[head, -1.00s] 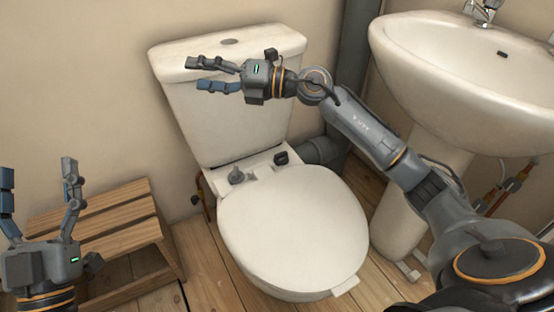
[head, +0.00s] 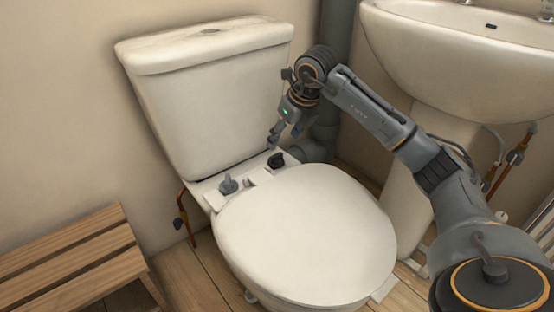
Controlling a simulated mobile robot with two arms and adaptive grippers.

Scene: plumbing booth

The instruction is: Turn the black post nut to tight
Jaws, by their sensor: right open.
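The black post nut (head: 276,160) is a small dark winged piece at the right rear of the toilet, behind the closed seat lid (head: 305,228). A grey post nut (head: 229,184) stands to its left. My right gripper (head: 284,137) points down just above and slightly right of the black nut, beside the cistern's lower right corner. It is open, and its fingers look clear of the nut, though the small view leaves the exact gap uncertain. My left gripper is out of view.
The white cistern (head: 205,100) rises behind the nuts. A dark grey waste pipe (head: 320,148) runs close behind my right gripper. The sink (head: 460,55) stands at the right and a wooden slatted bench (head: 75,255) at the lower left.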

